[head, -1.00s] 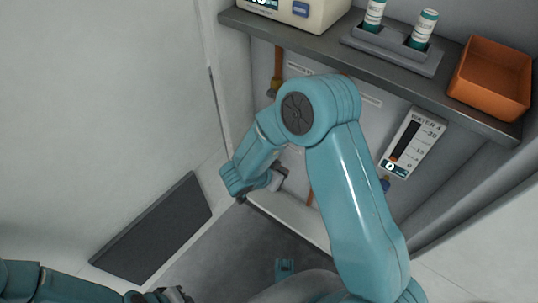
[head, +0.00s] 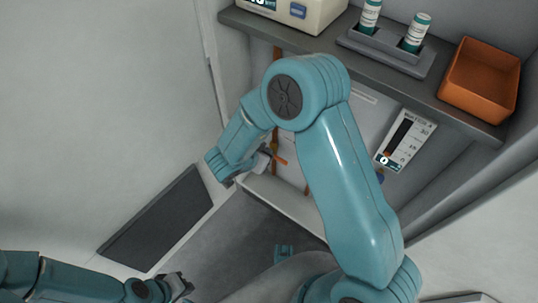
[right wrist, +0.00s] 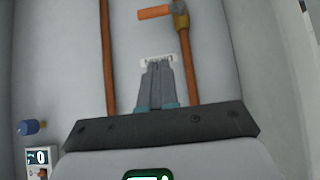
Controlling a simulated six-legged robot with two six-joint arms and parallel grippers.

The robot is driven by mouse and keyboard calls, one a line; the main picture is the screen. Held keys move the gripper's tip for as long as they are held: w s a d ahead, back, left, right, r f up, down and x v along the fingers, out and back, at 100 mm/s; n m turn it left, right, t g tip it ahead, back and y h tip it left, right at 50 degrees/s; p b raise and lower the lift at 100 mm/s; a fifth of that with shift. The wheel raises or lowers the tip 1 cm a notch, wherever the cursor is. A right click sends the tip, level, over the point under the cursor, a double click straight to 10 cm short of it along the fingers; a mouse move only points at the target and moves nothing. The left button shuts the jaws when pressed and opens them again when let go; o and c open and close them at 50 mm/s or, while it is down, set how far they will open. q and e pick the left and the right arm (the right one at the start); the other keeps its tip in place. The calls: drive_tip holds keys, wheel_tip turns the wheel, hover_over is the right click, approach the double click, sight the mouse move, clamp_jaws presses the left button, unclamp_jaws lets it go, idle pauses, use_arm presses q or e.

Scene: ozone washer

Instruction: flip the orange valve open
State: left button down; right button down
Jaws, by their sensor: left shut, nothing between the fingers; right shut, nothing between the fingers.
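The orange valve handle (right wrist: 155,12) shows at the top of the right wrist view. It sticks out sideways, to the left, from a brass fitting on a copper pipe (right wrist: 188,60). Depth to the handle is unclear. My left gripper (head: 178,286) is shut and empty, low on the left in the head view.
A second copper pipe (right wrist: 107,60) runs left of my right fingers. A gauge (head: 405,142) and a blue knob (right wrist: 30,127) are nearby. A shelf (head: 390,78) above holds a bottle rack (head: 385,50), an orange bin (head: 482,78) and a white device (head: 318,10).

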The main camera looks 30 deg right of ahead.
drive_tip(key=b, duration=0.3)
hover_over(277, 157)
drive_tip(key=s+a, duration=0.2)
wheel_tip(277, 157, down, 6)
drive_tip(key=shift+w+d+f+b, duration=0.2)
drive_tip(key=shift+f+b, duration=0.4)
drive_tip(key=shift+f, duration=0.4)
drive_tip(key=shift+w+d+f+b, duration=0.15)
drive_tip(key=shift+f+b, duration=0.4)
drive_tip(key=shift+f, duration=0.45)
drive_tip(key=shift+f, duration=0.1)
